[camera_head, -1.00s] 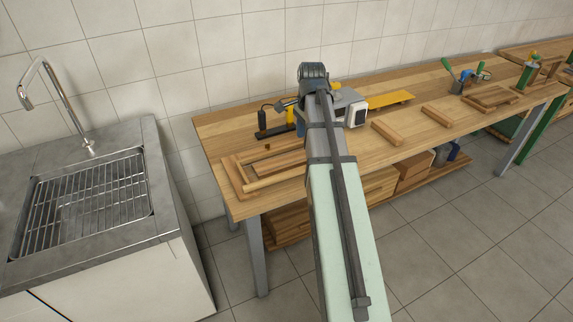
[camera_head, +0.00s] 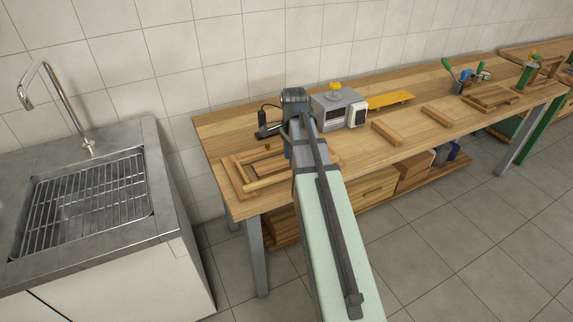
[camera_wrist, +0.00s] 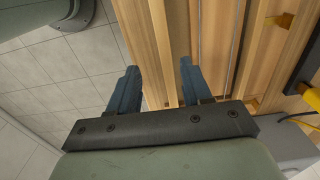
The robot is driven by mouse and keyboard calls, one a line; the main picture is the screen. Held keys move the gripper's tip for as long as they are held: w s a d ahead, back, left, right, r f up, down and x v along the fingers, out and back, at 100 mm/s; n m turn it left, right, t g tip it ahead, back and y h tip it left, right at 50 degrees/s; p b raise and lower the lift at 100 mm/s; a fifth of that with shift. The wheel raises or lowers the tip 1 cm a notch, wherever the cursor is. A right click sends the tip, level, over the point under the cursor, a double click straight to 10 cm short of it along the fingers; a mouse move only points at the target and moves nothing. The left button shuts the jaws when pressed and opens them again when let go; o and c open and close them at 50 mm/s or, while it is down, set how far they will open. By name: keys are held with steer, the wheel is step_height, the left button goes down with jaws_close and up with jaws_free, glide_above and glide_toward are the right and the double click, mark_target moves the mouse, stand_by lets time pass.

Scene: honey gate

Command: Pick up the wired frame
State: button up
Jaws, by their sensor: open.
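The wired frame, a pale wooden frame (camera_head: 236,176), lies flat on the left end of the workbench; my arm hides its right part in the head view. In the wrist view, its long bars (camera_wrist: 214,48) run up the picture with a thin wire-like line beside them. My gripper (camera_wrist: 157,80) is open and empty, its two blue-grey fingers apart. The right finger overlaps the wood; the left finger shows against the tiled floor. A wooden edge passes between them. The fingertips are hidden in the head view. I cannot tell their height above the wood.
A grey box-shaped device (camera_head: 335,108) with a yellow top piece stands behind my arm. A black tool (camera_head: 268,130) lies behind the frame. A yellow plate (camera_head: 391,99) and loose wooden bars (camera_head: 438,116) lie to the right. A sink (camera_head: 85,195) stands left across a gap.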

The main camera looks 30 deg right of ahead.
steer(key=shift+w+d+f, duration=0.1)
steer(key=shift+f, duration=0.65)
steer(key=shift+w+d+f, duration=0.15)
steer(key=shift+f, duration=0.65)
steer(key=shift+w+d+f, duration=0.1)
steer(key=shift+f, duration=1.3)
jaws_close()
